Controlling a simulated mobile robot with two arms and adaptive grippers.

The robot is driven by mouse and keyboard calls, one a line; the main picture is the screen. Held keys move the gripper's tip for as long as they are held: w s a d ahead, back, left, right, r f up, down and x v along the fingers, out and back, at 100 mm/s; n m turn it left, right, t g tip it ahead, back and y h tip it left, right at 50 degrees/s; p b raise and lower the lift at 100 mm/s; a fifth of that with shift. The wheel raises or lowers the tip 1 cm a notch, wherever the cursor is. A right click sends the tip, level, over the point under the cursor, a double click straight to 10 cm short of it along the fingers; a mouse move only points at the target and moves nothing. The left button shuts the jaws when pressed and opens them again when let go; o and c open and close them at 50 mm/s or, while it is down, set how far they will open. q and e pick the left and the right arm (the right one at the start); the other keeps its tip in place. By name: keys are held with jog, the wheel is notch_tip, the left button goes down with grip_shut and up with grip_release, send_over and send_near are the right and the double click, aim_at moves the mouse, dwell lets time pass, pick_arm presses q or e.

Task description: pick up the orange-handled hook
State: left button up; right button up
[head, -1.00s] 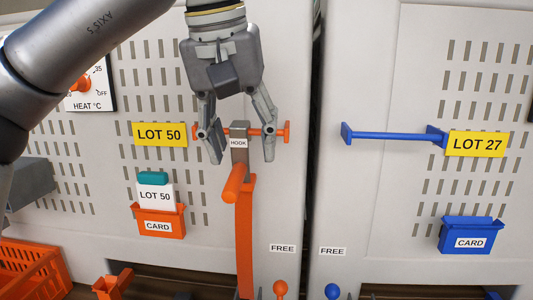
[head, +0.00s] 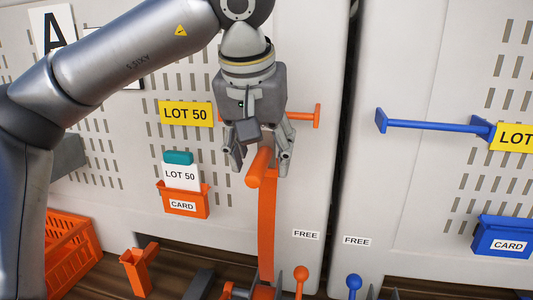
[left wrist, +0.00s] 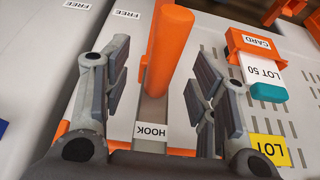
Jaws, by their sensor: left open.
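The orange-handled hook hangs at an orange bar (head: 303,116) on the left panel. Its orange handle (head: 260,168) points out from the panel in the head view. In the left wrist view the handle (left wrist: 168,50) and the grey shank labelled HOOK (left wrist: 152,112) lie between my fingers. My left gripper (head: 259,160) is open, with one finger on each side of the hook. In the left wrist view I see gaps between the gripper (left wrist: 160,80) pads and the hook. The gripper hides the shank in the head view. My right gripper is not in view.
An orange strip (head: 268,228) runs down below the handle. An orange card holder (head: 183,201) with a LOT 50 card is to the left. An orange crate (head: 68,243) stands lower left. A blue bar (head: 433,125) and blue card holder (head: 503,236) are on the right panel.

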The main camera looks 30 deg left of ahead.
pick_arm(q)
jog(key=shift+x, duration=1.05)
grip_shut()
jog(key=shift+r, duration=0.2)
